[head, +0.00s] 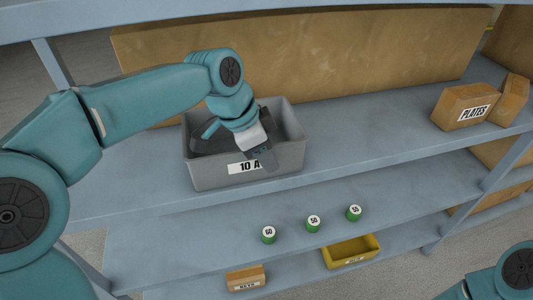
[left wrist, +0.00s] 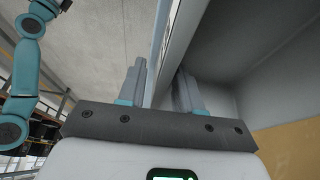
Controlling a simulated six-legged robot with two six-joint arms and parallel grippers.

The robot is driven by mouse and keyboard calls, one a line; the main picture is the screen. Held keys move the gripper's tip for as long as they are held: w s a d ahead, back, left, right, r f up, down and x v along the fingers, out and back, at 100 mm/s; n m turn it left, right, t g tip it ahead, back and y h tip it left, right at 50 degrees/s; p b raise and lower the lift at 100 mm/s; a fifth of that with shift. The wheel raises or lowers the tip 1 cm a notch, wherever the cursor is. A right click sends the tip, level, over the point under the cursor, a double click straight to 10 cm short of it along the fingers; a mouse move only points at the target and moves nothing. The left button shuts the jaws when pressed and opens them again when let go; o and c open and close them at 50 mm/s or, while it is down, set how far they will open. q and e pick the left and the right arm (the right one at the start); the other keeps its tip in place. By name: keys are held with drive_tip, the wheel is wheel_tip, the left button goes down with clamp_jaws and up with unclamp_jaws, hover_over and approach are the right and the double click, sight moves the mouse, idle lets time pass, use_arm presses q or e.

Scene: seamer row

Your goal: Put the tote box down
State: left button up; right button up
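The tote box (head: 202,172) is a grey open-topped bin with a "10 A" label on its front wall. It stands upright at the upper shelf level, and I see no clear gap under it. My left gripper (head: 263,158) comes down over its front wall, next to the label. In the left wrist view the two fingers (left wrist: 160,95) are close together on either side of the tote wall (left wrist: 184,38), shut on it. The fingertips are partly hidden by the wall. My right gripper is out of view; only part of that arm shows at the lower right.
The upper shelf (head: 365,148) is clear right of the tote as far as a "PLATES" carton (head: 460,112) and another carton (head: 512,95). A large brown panel (head: 320,50) stands behind. Below are green cans (head: 313,224), a yellow bin (head: 372,244) and a small carton (head: 245,276).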

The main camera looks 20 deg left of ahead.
sight(197, 159)
use_arm(q)
drive_tip(key=shift+s+a+r, duration=0.3)
drive_tip(key=shift+a+r, duration=0.15)
drive_tip(key=shift+r, duration=0.15)
drive_tip(key=shift+s+a+r, duration=0.3)
drive_tip(key=shift+a+r, duration=0.15)
drive_tip(key=shift+r, duration=0.15)
drive_tip(key=s+a, duration=0.1)
drive_tip(key=a, duration=0.1)
drive_tip(key=s+a+b, duration=0.1)
drive_tip(key=s+a, duration=0.1)
drive_tip(key=a, duration=0.1)
drive_tip(key=s+a+b, duration=0.1)
drive_tip(key=s+a, duration=0.1)
drive_tip(key=shift+s+a, duration=0.2)
drive_tip(key=shift+a, duration=0.2)
drive_tip(key=shift+s+a, duration=0.45)
drive_tip(key=shift+a, duration=0.15)
